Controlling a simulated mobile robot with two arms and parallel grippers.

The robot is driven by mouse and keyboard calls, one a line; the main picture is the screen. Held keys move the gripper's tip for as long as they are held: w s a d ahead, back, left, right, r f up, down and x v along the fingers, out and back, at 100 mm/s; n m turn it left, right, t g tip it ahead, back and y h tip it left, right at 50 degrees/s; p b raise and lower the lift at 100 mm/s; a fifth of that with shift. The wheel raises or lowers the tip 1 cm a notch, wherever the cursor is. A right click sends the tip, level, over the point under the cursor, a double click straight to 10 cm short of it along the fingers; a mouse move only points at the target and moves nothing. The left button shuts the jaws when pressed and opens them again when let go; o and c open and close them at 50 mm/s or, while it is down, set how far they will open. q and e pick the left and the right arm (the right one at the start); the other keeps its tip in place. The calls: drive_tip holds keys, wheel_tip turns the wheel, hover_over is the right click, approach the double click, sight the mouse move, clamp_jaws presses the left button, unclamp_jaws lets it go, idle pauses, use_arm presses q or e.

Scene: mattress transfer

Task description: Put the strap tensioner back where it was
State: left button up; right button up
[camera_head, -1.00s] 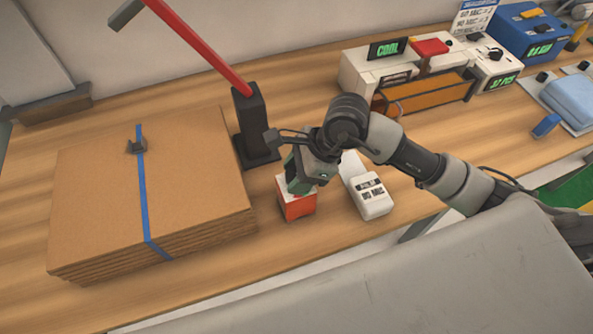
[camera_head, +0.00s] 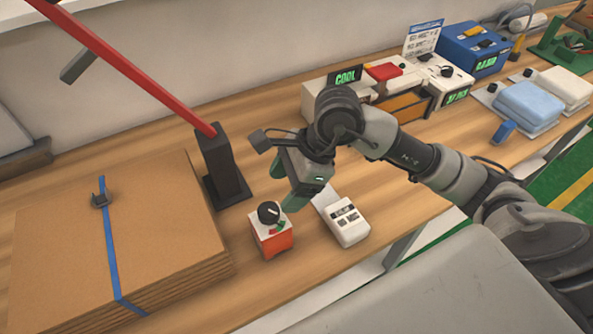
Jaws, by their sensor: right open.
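A small orange-and-white box with a black dial on top (camera_head: 270,231) stands upright on the wooden bench; no label shows whether it is the strap tensioner. My right gripper (camera_head: 286,184) is open and empty, just above and behind the box, apart from it. My left gripper is not in view.
A black post (camera_head: 222,165) with a long red lever (camera_head: 140,72) stands behind the stack. A white handheld meter (camera_head: 346,222) lies right of the box. White and blue machines (camera_head: 473,50) line the back right. Bare bench lies in front of the box.

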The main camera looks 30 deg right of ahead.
drive_tip(key=shift+v, duration=2.3)
